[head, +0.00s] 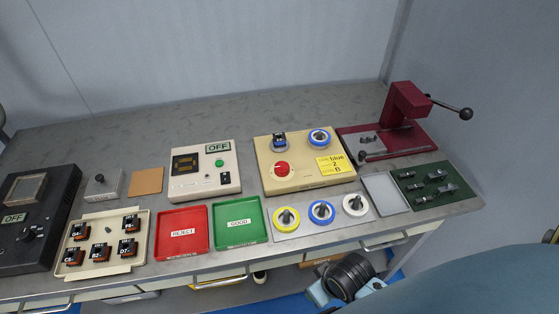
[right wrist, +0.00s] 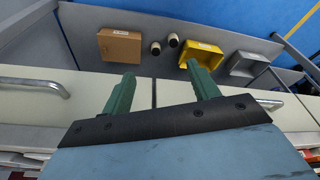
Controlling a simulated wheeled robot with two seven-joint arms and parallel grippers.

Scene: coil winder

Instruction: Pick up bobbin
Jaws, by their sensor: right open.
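Several small black bobbin-like parts with orange marks and white labels, one of them here (head: 101,251), stand in a cream tray (head: 143,256) at the left of the bench. My left gripper is in neither view.
Yellow, blue and white spools (head: 321,211) stand on a grey plate. Red REJECT (head: 181,251) and green GOOD (head: 260,240) trays lie left of them. A maroon lever press (head: 408,101) stands back right. A cardboard box (right wrist: 119,46) and yellow bin (right wrist: 201,63) are below the bench.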

